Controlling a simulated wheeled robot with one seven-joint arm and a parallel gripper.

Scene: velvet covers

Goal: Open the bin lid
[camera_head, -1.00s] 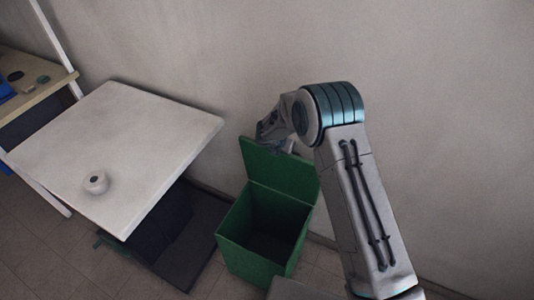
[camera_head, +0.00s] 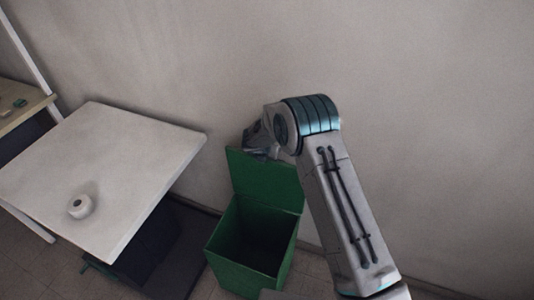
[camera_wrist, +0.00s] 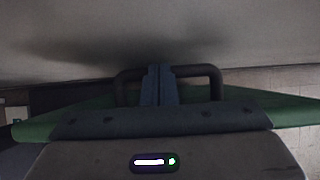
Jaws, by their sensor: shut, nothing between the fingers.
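The green bin (camera_head: 250,246) stands on the floor against the wall, and its dark inside shows in the head view. Its lid (camera_head: 265,180) stands raised at the back, leaning near upright by the wall. In the head view my arm reaches over the lid's upper edge, and my gripper is mostly hidden behind the lid and the arm. In the wrist view my gripper (camera_wrist: 159,72) is shut, with its fingers together. A dark handle-like bar (camera_wrist: 213,76) arches around them, and green lid surface (camera_wrist: 290,108) spreads to both sides. I cannot tell whether the fingers touch the lid.
A white table (camera_head: 110,165) with a small white round object (camera_head: 79,206) stands left of the bin. Another table (camera_head: 22,108) is at the far left. The wall (camera_head: 430,120) rises close behind the bin and lid.

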